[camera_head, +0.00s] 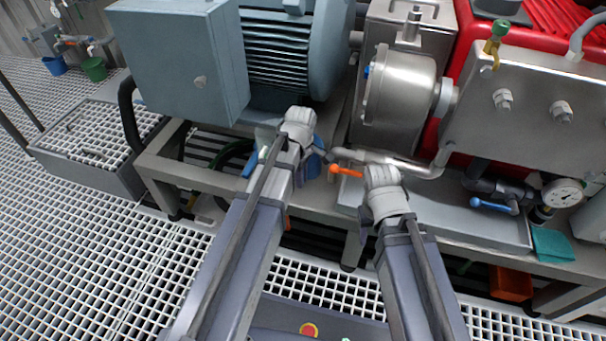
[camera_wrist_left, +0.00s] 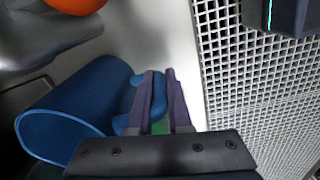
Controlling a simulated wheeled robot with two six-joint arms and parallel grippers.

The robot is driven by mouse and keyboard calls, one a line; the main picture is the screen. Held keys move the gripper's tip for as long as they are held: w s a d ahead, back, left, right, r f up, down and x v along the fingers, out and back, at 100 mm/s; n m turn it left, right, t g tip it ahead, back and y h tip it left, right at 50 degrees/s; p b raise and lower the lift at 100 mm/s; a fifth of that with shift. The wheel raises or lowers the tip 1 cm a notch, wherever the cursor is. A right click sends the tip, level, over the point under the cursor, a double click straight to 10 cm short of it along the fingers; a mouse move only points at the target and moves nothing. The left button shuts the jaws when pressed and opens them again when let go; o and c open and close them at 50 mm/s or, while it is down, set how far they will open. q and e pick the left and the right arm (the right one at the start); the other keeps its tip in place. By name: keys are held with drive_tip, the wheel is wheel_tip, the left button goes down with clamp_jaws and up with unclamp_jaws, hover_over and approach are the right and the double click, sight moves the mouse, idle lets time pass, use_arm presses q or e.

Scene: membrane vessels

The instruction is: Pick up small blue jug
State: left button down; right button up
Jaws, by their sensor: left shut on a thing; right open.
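The small blue jug (camera_wrist_left: 75,105) lies on its side in the left wrist view, its round rim toward the lower left. My left gripper (camera_wrist_left: 161,75) is shut on the jug's handle, with part of the blue handle showing between the fingers. In the head view, blue parts of the jug (camera_head: 313,165) show beside my left wrist, which hides the rest. My right gripper (camera_head: 383,180) is over the frame's front edge, right of the left one, and is empty; its fingers are mostly hidden by its wrist.
An orange lever (camera_head: 345,170) is between the two arms. A grey motor (camera_head: 285,50) and a steel housing (camera_head: 400,90) stand behind. A metal tray (camera_head: 470,220) lies to the right. A blue bucket (camera_head: 55,66) and a green bucket (camera_head: 95,69) are far left. Grating floor is open in front.

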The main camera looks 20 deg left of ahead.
use_arm(q)
wheel_tip(320, 180, up, 10)
drive_tip(key=p, duration=0.9)
drive_tip(key=shift+f, duration=0.15)
wheel_tip(320, 180, up, 36)
drive_tip(key=p, duration=3.6)
drive_tip(key=shift+p, duration=0.3)
drive_tip(key=shift+a, duration=0.15)
